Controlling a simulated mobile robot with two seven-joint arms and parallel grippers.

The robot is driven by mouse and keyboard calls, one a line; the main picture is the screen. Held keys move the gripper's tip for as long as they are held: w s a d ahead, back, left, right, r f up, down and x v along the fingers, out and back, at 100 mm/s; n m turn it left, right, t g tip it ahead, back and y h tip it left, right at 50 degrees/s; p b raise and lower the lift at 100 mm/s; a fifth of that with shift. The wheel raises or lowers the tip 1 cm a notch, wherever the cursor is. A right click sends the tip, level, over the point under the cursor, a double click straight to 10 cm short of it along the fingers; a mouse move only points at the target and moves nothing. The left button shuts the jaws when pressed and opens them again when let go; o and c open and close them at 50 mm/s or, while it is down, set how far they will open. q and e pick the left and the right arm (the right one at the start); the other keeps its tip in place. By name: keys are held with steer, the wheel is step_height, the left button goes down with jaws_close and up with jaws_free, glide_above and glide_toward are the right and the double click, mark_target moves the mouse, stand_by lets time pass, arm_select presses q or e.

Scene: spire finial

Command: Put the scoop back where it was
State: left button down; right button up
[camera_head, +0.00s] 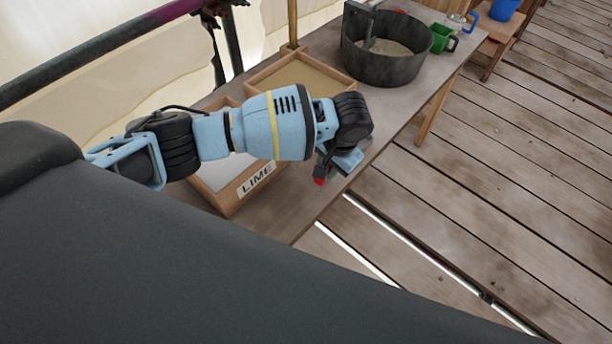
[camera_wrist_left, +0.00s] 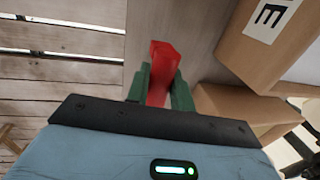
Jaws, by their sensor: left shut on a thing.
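My left gripper (camera_head: 324,172) is over the workbench, just right of the LIME box. In the left wrist view, its green fingers (camera_wrist_left: 160,84) are shut on the red handle of the scoop (camera_wrist_left: 161,66). In the head view only a small red end of the scoop (camera_head: 320,181) shows below the wrist; the arm hides most of it. I cannot tell whether the scoop touches the bench. The wooden LIME box (camera_head: 228,200), with pale contents, is partly behind my forearm; its lettered side also shows in the left wrist view (camera_wrist_left: 245,45). My right gripper is out of view.
A wooden box of sandy material (camera_head: 300,72) and a round grey metal tub (camera_head: 385,68) stand farther along the workbench (camera_head: 285,222). A green mug (camera_head: 439,39) is beyond the tub. A blue bucket (camera_head: 503,9) sits on a small bench. Open plank floor (camera_head: 480,170) lies right.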

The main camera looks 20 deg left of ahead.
arm_select(q)
steer(key=a, duration=0.1)
steer(key=s+a, duration=0.1)
steer(key=shift+s+a, duration=0.2)
steer(key=shift+a, duration=0.1)
steer(key=shift+s+a+f, duration=0.2)
steer(key=shift+s+a, duration=0.1)
steer(key=shift+a, duration=0.05)
steer(key=shift+s+a+p, duration=0.2)
steer(key=shift+a+p, duration=0.15)
step_height(320, 180, down, 4)
steer(key=shift+r, duration=0.2)
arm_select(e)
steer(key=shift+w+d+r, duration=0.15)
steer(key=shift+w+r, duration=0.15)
